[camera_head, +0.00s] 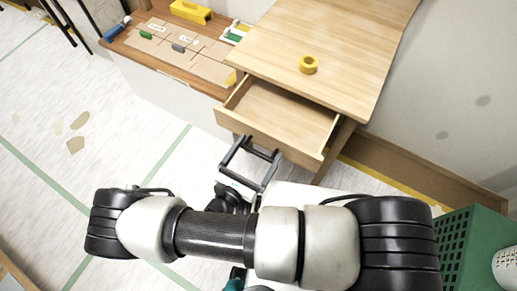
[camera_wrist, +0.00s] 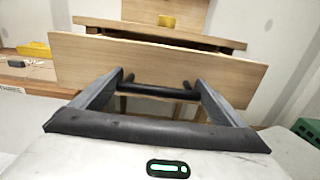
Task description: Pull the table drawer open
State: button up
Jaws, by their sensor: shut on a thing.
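The wooden table (camera_head: 345,40) has one drawer (camera_head: 280,108), which stands out from under the tabletop with its empty inside showing. The drawer front (camera_wrist: 215,68) spans the wrist view. A dark bar handle (camera_wrist: 155,91) sits on the front. My gripper (camera_head: 259,148) is at the drawer front, and its two grey fingers (camera_wrist: 158,84) reach to the handle's two sides in the wrist view. It is shut on the handle. The exact contact is small and partly hidden by the fingers.
A yellow tape roll (camera_head: 308,65) lies on the tabletop. A lower wooden bench (camera_head: 125,42) with cardboard pieces and a yellow toolbox (camera_head: 190,11) stands at left. A green crate (camera_head: 455,245) is at lower right. The floor at left is mostly clear.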

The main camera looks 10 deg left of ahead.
jog(key=o, duration=1.2)
jog(key=v, duration=1.7)
jog(key=shift+s+b, duration=0.2)
jog(key=shift+b, duration=0.2)
jog(key=shift+r, duration=0.1)
